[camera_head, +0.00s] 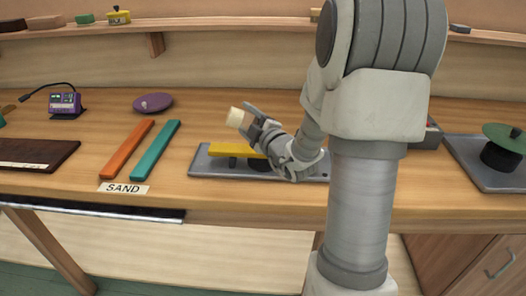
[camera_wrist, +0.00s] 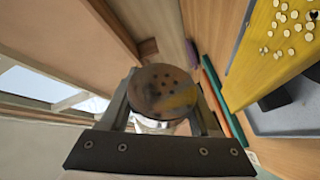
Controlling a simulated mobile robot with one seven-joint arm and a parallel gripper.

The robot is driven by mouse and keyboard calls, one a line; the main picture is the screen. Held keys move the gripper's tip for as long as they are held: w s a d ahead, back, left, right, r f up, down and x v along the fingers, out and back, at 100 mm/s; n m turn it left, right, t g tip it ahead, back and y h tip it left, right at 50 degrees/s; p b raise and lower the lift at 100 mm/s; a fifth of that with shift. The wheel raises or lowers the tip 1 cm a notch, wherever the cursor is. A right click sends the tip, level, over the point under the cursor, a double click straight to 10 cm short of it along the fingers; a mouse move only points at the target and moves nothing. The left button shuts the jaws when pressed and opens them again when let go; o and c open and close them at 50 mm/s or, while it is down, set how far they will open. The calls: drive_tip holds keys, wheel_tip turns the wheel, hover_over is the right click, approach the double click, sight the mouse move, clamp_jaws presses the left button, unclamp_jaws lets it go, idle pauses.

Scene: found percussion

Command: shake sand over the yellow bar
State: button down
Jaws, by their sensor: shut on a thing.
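The yellow bar (camera_head: 230,149) lies over dark supports on a grey tray (camera_head: 200,167) on the workbench. In the wrist view the yellow bar (camera_wrist: 262,72) carries several pale round spots at its upper part. My gripper (camera_head: 248,117) is above the bar, shut on a pale shaker (camera_head: 235,117). The shaker is tilted well over, its end pointing left. In the wrist view the shaker (camera_wrist: 162,92) shows a brown perforated lid between the fingers. Part of the tray is hidden behind my arm.
A SAND label (camera_head: 126,189) is at the bench's front edge, near orange (camera_head: 127,149) and teal (camera_head: 156,148) bars. A purple disc (camera_head: 153,102) lies behind them. Another tray (camera_head: 464,155) with a green-topped object (camera_head: 504,138) stands at the right.

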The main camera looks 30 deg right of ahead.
sight(231, 107)
drive_tip(key=shift+w+a, duration=0.5)
drive_tip(key=shift+a, duration=0.3)
drive_tip(key=shift+w+a, duration=0.45)
drive_tip(key=shift+a, duration=0.3)
drive_tip(key=shift+r+n+g+p, duration=0.3)
drive_tip(key=shift+r+n+p, duration=0.25)
drive_tip(key=shift+p, duration=0.3)
drive_tip(key=shift+r+n+p, duration=0.25)
drive_tip(key=shift+n+p, duration=0.2)
drive_tip(key=shift+p, duration=0.15)
drive_tip(key=n+g+h, duration=0.1)
drive_tip(key=n, duration=0.1)
drive_tip(key=n+g+p, duration=0.1)
drive_tip(key=n, duration=0.1)
drive_tip(key=shift+a+r+h, duration=0.1)
drive_tip(key=shift+r+h, duration=0.25)
drive_tip(key=shift+h, duration=0.05)
drive_tip(key=shift+n+g, duration=0.3)
drive_tip(key=shift+g, duration=0.1)
drive_tip(key=shift+f+n+b, duration=0.15)
drive_tip(key=shift+n+b, duration=0.15)
drive_tip(key=shift+b, duration=0.25)
drive_tip(key=n+h+b, duration=0.1)
drive_tip(key=b, duration=0.2)
drive_tip(key=shift+g+b, duration=0.4)
drive_tip(key=shift+r+b, duration=0.25)
drive_tip(key=shift+b, duration=0.85)
drive_tip(key=shift+r, duration=0.3)
